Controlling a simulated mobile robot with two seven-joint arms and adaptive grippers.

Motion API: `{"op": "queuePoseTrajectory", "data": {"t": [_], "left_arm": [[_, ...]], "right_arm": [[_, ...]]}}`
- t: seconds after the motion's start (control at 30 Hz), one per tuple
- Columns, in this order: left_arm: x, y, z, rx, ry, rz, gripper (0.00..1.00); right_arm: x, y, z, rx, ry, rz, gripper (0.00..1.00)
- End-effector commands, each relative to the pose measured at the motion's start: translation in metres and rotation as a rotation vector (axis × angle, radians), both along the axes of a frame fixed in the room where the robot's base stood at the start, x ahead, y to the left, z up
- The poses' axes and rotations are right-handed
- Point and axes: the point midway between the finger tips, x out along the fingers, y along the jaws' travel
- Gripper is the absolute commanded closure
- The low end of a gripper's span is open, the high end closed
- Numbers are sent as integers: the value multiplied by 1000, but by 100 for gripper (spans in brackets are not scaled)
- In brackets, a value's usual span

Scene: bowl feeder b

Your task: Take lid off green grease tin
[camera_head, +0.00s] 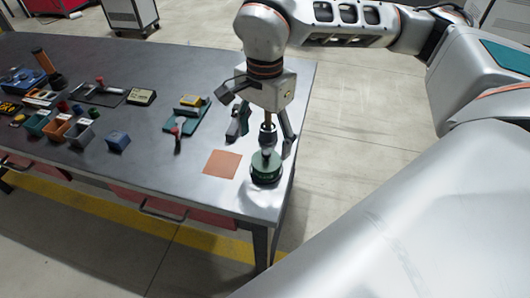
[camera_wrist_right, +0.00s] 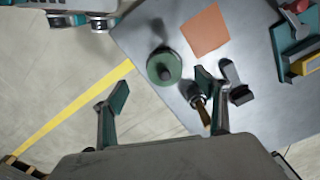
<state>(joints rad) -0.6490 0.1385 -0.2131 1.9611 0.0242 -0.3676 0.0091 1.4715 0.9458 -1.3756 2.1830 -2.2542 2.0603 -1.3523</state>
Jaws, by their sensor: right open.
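The green grease tin (camera_head: 265,174) stands upright near the front right corner of the grey table. It is round, with a paler green top and a dark knob at its middle. It also shows in the right wrist view (camera_wrist_right: 160,77). My right gripper (camera_head: 267,132) points down above and just behind the tin. Its jaws are open and empty. In the right wrist view the tin lies beyond the gap between the two fingertips (camera_wrist_right: 162,90), apart from both. I cannot tell whether the lid is loose. My left gripper is not in view.
A brown-handled tool (camera_wrist_right: 204,114) with a metal end is close to one right finger, with a dark grey item (camera_wrist_right: 236,83) beside it. An orange-brown square (camera_head: 222,164) lies left of the tin. A teal tray (camera_head: 186,116) and several small bins are farther left.

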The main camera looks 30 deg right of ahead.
Motion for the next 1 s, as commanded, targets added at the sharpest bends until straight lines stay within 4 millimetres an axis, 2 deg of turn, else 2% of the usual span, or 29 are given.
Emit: {"op": "queuePoseTrajectory", "data": {"t": [0.17,0.73,1.0], "left_arm": [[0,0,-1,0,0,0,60],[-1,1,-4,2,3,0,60],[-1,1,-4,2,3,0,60]], "right_arm": [[3,-8,-5,-24,-12,-4,27],[9,-14,-71,-22,-11,-4,27],[10,-14,-75,-21,-13,-4,27]]}}
